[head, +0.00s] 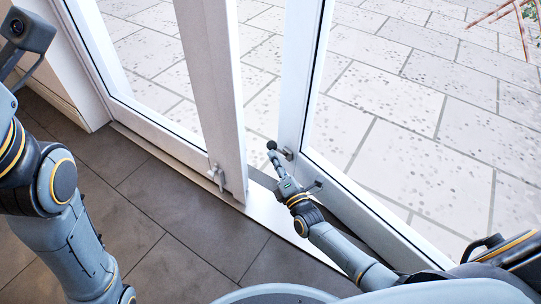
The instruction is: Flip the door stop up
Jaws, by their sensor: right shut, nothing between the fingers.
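A small metal door stop (288,153) sits low on the edge of the right glass door (294,120). My right gripper (273,150) is beside it, just to its left, with the fingers shut and empty. They look very close to the stop, but I cannot tell whether they touch it. The gripper partly hides that area, so the stop's exact tilt is unclear. A second metal door stop (217,178) is low on the left door (215,90), with its leg pointing down. My left arm is at the left; its gripper is out of view.
The two white-framed doors stand with a gap between them above a pale threshold (273,217). Dark floor tiles (165,222) lie clear on the near side. Pale paving (400,120) lies outside. A white wall base (75,85) is at the far left.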

